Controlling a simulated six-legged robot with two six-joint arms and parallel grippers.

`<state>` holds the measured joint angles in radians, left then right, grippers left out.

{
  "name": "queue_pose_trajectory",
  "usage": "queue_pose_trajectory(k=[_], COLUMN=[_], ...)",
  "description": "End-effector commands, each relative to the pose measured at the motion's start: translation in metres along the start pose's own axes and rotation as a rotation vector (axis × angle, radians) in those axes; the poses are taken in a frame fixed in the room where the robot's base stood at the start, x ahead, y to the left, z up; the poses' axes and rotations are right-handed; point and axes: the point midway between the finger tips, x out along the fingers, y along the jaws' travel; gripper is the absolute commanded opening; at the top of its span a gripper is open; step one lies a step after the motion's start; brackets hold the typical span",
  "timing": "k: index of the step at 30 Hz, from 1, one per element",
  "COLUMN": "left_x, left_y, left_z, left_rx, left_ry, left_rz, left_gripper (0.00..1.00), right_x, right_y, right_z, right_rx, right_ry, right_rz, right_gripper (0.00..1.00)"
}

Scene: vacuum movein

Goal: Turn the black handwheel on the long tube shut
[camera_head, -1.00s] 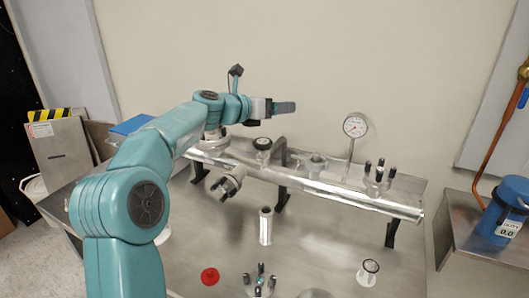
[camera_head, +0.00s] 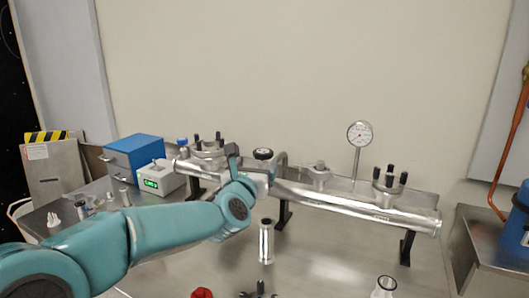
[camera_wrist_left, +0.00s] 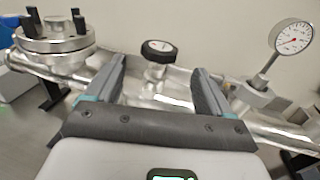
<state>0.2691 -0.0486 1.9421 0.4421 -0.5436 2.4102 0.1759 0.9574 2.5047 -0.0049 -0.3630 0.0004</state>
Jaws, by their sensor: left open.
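The black handwheel (camera_head: 263,154) sits on a short silver stem on top of the long silver tube (camera_head: 345,206), near its middle. In the left wrist view the handwheel (camera_wrist_left: 159,50) shows as a black knob with a pale centre. My left gripper (camera_wrist_left: 163,72) is open there, with one finger on each side of the handwheel and stem in the picture. The handwheel looks a little beyond the fingertips; I see no contact. In the head view my left gripper (camera_head: 262,170) is just at the tube, partly hidden by its own wrist. My right gripper is not in view.
A dial gauge (camera_head: 359,134) stands on the tube right of the handwheel. Clamped flanges (camera_head: 207,150) with black knobs sit near its left end. A blue drawer box (camera_head: 134,158) and a meter with green digits (camera_head: 160,177) stand at left. Loose fittings lie in front.

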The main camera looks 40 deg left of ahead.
Motion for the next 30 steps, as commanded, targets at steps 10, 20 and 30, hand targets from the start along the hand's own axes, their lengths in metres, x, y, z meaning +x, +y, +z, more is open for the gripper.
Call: queue_pose_trajectory(k=[10, 20, 30], left_x=[0.075, 0.095, 0.095], left_y=[0.000, 0.000, 0.000], left_z=[0.001, 0.000, 0.000], left_rx=[0.000, -0.001, 0.000], left_ry=[0.002, 0.001, 0.001], left_rz=[0.001, 0.000, 0.000], left_gripper=[0.82, 0.82, 0.31], right_x=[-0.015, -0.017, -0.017], right_y=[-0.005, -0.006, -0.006], right_z=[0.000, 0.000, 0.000], right_rx=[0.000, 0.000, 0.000], right_ry=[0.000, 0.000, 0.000], right_rz=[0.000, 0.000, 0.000], right_gripper=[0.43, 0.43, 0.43])
